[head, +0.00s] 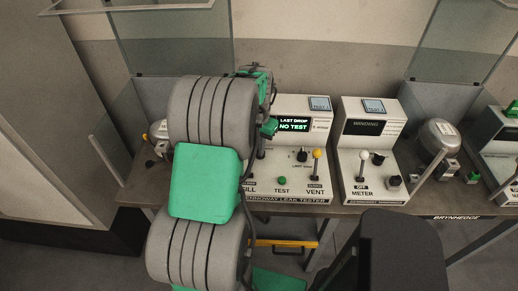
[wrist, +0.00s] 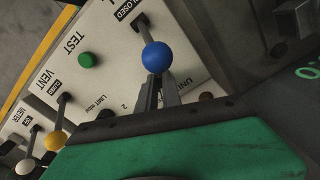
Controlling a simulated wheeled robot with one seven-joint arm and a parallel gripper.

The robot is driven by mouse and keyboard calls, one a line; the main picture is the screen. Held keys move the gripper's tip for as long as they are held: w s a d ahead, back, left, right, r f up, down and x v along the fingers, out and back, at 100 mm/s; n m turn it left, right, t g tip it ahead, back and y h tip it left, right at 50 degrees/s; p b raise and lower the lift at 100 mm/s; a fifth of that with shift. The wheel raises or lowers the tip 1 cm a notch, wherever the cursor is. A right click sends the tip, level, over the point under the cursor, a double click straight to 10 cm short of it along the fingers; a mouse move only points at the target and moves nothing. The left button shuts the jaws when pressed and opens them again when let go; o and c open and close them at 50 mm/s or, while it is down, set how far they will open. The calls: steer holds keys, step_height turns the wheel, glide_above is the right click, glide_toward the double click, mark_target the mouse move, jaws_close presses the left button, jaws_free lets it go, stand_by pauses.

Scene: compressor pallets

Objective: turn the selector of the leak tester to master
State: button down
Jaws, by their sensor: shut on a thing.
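The leak tester (head: 318,190) is a white sloped console on the bench, with a lit display reading LAST DROP, NO TEST. In the head view my arm covers the left part of the tester.
The green TEST button (head: 282,181) and the yellow VENT lever (head: 317,154) are on the same panel. A meter console (head: 371,150) labelled WINDING stands to the right. A silver compressor (head: 438,139) is farther right. Clear panels stand behind the bench.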

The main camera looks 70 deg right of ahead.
steer(key=shift+d+m, duration=0.1)
steer(key=shift+m, duration=0.6)
steer(key=c, duration=1.8)
jaws_free()
step_height(320, 180, up, 8)
steer(key=shift+f+b, duration=0.1)
steer(key=shift+b, duration=0.5)
